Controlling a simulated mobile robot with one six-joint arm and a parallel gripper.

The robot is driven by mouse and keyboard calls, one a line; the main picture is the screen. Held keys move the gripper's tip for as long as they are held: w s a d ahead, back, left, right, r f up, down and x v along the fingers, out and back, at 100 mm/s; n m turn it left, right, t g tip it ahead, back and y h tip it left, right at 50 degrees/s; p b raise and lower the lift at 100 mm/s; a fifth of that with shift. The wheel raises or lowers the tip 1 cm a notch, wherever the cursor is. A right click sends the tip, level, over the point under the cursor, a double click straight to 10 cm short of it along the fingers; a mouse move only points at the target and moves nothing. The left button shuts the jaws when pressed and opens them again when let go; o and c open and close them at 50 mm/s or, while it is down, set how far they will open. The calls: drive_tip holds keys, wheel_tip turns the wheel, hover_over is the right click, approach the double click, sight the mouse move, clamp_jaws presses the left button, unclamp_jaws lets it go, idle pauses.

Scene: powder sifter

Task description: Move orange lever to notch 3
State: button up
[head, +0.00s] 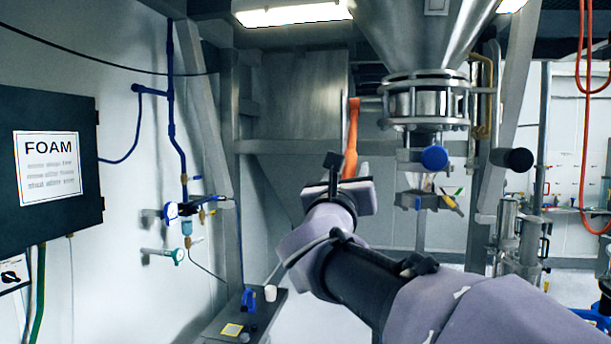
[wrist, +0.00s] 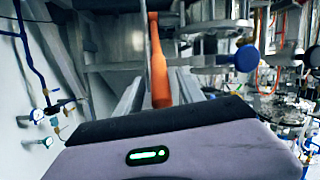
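The orange lever (head: 351,138) stands nearly upright at the left of the sifter in the head view. In the wrist view the lever (wrist: 160,62) stands upright just beyond the dark front edge of my gripper, a little left of the middle. Its lower end is near that edge. My gripper is close to the lever's lower part; I cannot tell whether it touches it. The notches cannot be made out.
The steel hopper (head: 427,35) and its flanged outlet (head: 427,100) are right of the lever, with a blue round knob (head: 434,158) below. A dark FOAM cabinet (head: 45,165) hangs on the left wall. A grey bench (head: 238,318) stands below.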

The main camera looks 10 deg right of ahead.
drive_tip(key=b+v, duration=0.4)
drive_tip(key=v, duration=1.3)
drive_tip(key=shift+s+f, duration=0.15)
drive_tip(key=shift+s, duration=0.1)
drive_tip(key=shift+a, duration=0.1)
